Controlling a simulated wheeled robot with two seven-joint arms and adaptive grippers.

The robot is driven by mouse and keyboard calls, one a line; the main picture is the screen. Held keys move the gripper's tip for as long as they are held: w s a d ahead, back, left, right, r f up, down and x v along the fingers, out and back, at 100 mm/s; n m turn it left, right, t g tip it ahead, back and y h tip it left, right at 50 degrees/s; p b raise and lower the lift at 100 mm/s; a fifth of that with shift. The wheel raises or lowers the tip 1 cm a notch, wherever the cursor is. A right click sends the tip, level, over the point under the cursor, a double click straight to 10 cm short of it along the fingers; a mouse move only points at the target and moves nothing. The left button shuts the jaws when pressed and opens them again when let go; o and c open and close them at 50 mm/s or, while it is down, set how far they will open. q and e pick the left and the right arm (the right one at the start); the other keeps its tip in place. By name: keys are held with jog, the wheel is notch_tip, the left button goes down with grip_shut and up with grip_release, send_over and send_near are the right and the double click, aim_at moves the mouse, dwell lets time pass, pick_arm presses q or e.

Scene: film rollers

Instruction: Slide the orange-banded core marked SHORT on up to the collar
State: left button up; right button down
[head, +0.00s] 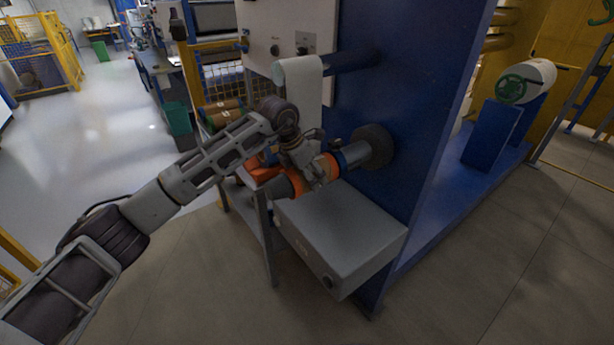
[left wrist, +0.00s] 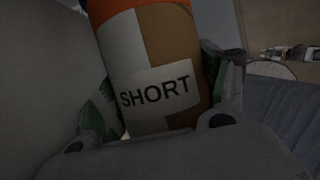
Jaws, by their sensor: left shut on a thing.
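The SHORT core (head: 328,166) is brown with orange bands; its label (left wrist: 155,92) and a white strip show in the left wrist view, with an orange band at the top edge. My left gripper (head: 314,172) is shut around the core, with a finger on each side of it in the left wrist view (left wrist: 160,100). The core lies in line with a grey shaft (head: 356,153) that comes out of the blue machine wall. A wide dark collar (head: 375,146) sits at the wall, apart from the core's orange end. The gripper hides the core's middle. My right gripper is out of view.
A grey box (head: 340,238) stands out below the shaft. A white roll (head: 298,75) with hanging web is above. Brown cores (head: 222,112) lie behind my forearm, near a green bin (head: 178,118). The floor at front right is clear.

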pick_arm(q)
jog(key=shift+w+d, duration=0.15)
jog(key=shift+d, duration=0.1)
jog(key=shift+r, duration=0.1)
jog(key=o, duration=1.3)
jog(key=shift+d, duration=0.1)
jog(key=shift+v, duration=4)
jog(key=shift+w, duration=0.1)
